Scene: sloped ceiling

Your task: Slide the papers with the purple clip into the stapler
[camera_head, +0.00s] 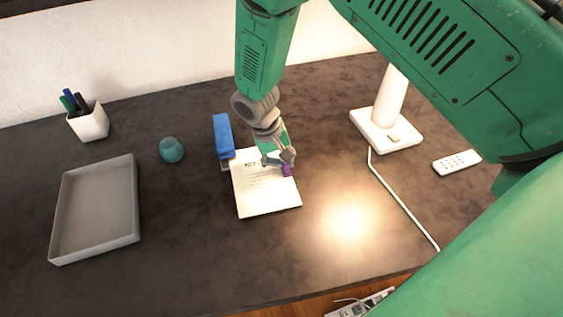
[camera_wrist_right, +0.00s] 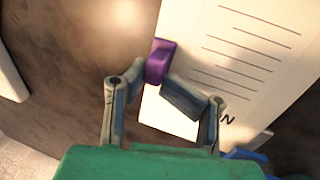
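The white printed papers (camera_head: 265,195) lie on the dark desk, with the purple clip (camera_head: 287,170) on their right edge. The blue stapler (camera_head: 223,135) stands at their upper left corner; whether the corner is between its jaws I cannot tell. My right gripper (camera_head: 284,158) is over the papers' right edge at the clip. In the right wrist view its fingertips (camera_wrist_right: 156,77) close on both sides of the purple clip (camera_wrist_right: 160,58), beside the papers (camera_wrist_right: 245,60). A bit of the stapler (camera_wrist_right: 245,154) shows at the bottom. My left gripper is out of view.
The desk in front of the papers is clear.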

